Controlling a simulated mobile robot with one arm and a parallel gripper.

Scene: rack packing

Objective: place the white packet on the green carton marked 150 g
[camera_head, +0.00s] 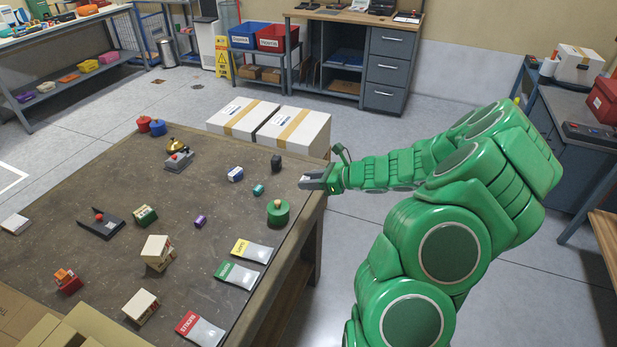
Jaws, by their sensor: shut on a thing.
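My gripper (307,182) is over the right edge of the brown table. It is shut on a small pale thing (305,180), mostly hidden by the grey fingers; I cannot tell if this is the white packet. A small green carton (145,215) with a pale side stands left of the table's middle, well to the left of my gripper. Its marking is too small to read. A flat white item (15,224) lies at the table's far left edge.
Pouches with yellow (252,250), green (237,275) and red (200,328) ends lie along the front right. Cream boxes (157,252) stand mid-table.

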